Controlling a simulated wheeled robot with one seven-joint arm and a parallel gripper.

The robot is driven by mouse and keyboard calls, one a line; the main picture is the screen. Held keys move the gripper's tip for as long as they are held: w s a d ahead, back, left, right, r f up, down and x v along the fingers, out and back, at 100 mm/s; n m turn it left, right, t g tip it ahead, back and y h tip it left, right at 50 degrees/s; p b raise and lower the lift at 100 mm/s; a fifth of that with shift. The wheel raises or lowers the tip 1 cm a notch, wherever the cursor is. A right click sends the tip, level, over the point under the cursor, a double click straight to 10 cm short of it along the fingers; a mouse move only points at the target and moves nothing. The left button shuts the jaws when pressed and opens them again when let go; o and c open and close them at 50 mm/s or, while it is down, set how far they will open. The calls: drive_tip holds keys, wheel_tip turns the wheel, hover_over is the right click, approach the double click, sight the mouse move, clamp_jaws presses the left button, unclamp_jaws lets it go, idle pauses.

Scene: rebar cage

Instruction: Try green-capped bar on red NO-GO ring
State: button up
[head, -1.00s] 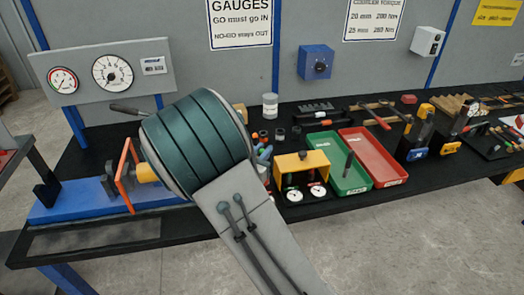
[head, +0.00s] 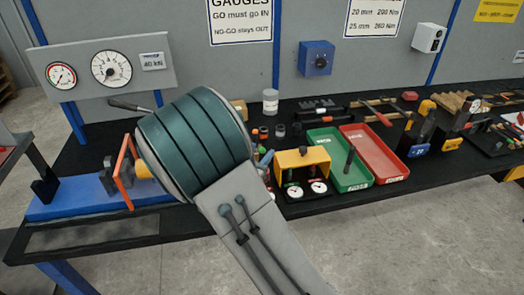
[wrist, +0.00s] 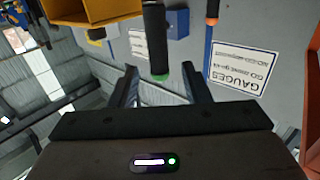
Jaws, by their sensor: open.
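In the wrist view a dark bar (wrist: 154,38) with a green cap (wrist: 160,77) has its capped end between the two fingers of my gripper (wrist: 160,80). The fingers are open, with a visible gap on both sides of the bar. In the head view my arm covers my gripper and this bar. Several small rings (head: 280,130) sit on the bench right of my arm; I cannot tell which is the red NO-GO ring. A dark bar (head: 349,160) stands tilted at the green tray (head: 325,140).
A yellow gauge box (head: 301,157) with two dials stands right of my arm. A red tray (head: 388,165) lies beside the green one. A white jar (head: 270,102) is behind.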

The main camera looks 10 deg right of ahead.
drive_tip(key=b+v, duration=0.1)
drive_tip(key=v, duration=1.1)
idle(0.5)
